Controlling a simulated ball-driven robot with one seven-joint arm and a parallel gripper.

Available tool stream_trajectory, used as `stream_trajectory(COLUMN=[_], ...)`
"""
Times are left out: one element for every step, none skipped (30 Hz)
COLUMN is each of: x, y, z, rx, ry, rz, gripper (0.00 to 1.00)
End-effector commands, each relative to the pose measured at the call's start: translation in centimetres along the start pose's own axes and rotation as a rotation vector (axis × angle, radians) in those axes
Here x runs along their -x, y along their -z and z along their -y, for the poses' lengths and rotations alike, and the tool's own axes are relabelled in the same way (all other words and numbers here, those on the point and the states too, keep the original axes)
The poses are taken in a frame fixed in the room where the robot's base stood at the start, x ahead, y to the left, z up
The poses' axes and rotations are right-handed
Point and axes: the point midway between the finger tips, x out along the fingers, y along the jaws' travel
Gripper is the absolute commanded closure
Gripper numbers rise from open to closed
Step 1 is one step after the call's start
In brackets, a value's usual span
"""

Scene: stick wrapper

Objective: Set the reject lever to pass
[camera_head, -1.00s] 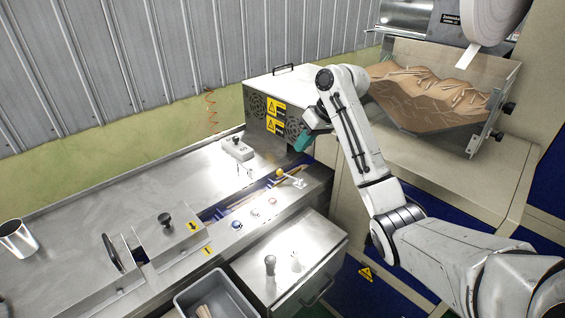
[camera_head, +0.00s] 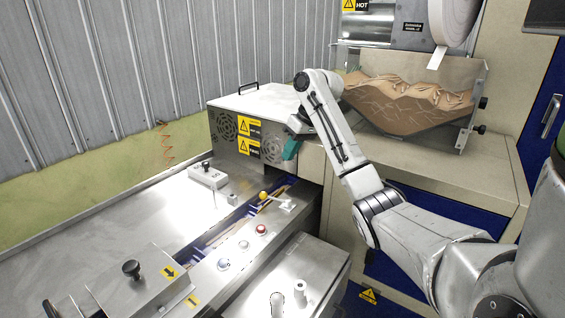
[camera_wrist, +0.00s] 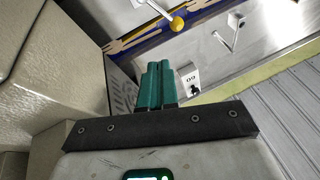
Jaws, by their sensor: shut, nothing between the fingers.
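The reject lever, a short arm with a yellow ball knob (camera_head: 264,196), stands at the right end of the metal bench, beside the blue-edged channel. Its yellow knob (camera_wrist: 177,25) also shows in the wrist view, beyond the fingertips and apart from them. My gripper (camera_head: 291,149) has teal fingers and hangs in front of the vented box, above and to the right of the knob. In the wrist view its fingers (camera_wrist: 155,68) are together and empty. The lever's pass marking cannot be made out.
A vented metal box (camera_head: 261,109) with yellow warning labels stands right behind my gripper. A small white box (camera_head: 208,175) sits on the bench. A hopper of sticks (camera_head: 410,100) is at the back right.

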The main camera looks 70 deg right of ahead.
Motion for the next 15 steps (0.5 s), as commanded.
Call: stream_trajectory(x=[-1.5, -2.1, -3.0, -3.5, -3.9, -4.4, -5.0, -5.5, -6.3, -6.9, -7.5, -8.2, -8.5, -8.8, -9.3], y=[-0.1, -0.1, -0.1, -0.1, -0.1, -0.1, -0.1, -0.1, -0.1, -0.1, -0.1, -0.1, -0.2, -0.3, -0.5], z=[0.1, 0.1, 0.1, 0.1, 0.1, 0.1, 0.1, 0.1, 0.1, 0.1, 0.0, 0.1, 0.4, 0.7, 1.0], rx=[0.001, 0.001, 0.001, 0.002, 0.001, -0.001, 0.000, 0.000, -0.001, -0.001, -0.001, -0.001, 0.001, 0.001, 0.001], ry=[0.005, 0.006, 0.005, 0.005, 0.004, 0.003, 0.002, 0.002, 0.002, 0.002, 0.002, 0.002, 0.001, 0.001, 0.002], rz=[0.004, 0.003, 0.003, 0.003, 0.004, 0.005, 0.005, 0.005, 0.004, 0.005, 0.004, 0.004, 0.003, 0.003, 0.003], gripper=[1.00, 1.00, 1.00, 1.00, 1.00, 1.00, 1.00, 1.00, 1.00, 1.00, 1.00, 1.00, 1.00, 1.00, 1.00])
